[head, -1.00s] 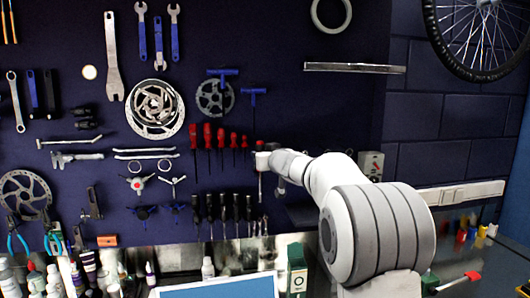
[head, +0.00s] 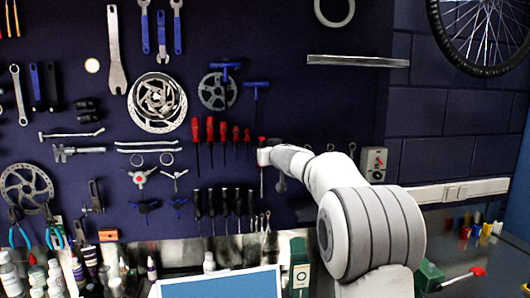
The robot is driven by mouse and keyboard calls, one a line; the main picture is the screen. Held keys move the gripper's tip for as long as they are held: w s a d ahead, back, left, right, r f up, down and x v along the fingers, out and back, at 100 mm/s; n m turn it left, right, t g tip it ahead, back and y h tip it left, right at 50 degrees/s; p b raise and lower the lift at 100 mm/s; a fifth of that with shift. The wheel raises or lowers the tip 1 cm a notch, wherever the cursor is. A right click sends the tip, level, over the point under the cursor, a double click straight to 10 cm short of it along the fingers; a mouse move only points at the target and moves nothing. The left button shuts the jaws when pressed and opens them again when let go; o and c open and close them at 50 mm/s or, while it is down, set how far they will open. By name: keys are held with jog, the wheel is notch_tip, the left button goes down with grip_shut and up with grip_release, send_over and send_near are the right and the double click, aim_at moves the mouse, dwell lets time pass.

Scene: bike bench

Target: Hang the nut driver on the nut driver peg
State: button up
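A slim tool with a red handle top (head: 262,140) and a thin shaft (head: 262,182) shows upright at the pegboard, right of the row of red-handled drivers. It appears to be the nut driver. My gripper (head: 265,157) is at this tool, between its red top and its shaft, and covers its middle. The fingers are too small and hidden to tell whether they are shut on it. Its peg is hidden or too small to make out, and I cannot tell whether the tool hangs on it.
Red-handled drivers (head: 210,130) hang close left. Dark-handled drivers (head: 224,203) hang below them, with small wrenches (head: 262,222) beside. A blue T-handle tool (head: 256,88) hangs above. A grey switch box (head: 373,163) is to the right.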

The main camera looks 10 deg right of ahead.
jog(key=o, duration=1.1)
jog(key=s+a+f+g+b, duration=0.15)
jog(key=s+f, duration=0.25)
jog(key=s, duration=0.5)
jog(key=s+a+f+g+y+b, duration=0.1)
jog(key=s+a+f+g, duration=0.3)
jog(key=s, duration=0.5)
jog(key=s+a+f+g+b, duration=0.1)
jog(key=s+f+g+b, duration=0.1)
jog(key=s+f, duration=0.5)
jog(key=s+d+f+m+g+h, duration=0.1)
jog(key=s+d+f+g, duration=0.1)
jog(key=s+f, duration=0.3)
jog(key=s+d+f+m+g+h, duration=0.1)
jog(key=s+f, duration=0.3)
jog(key=s, duration=0.8)
jog(key=s+d+f+m+g+h, duration=0.1)
jog(key=s+d+f+g+h, duration=0.2)
jog(key=s+f, duration=0.2)
jog(key=shift+s+d+f, duration=0.15)
jog(key=shift+s, duration=0.75)
jog(key=shift+s+d+f, duration=0.15)
jog(key=shift+s, duration=0.75)
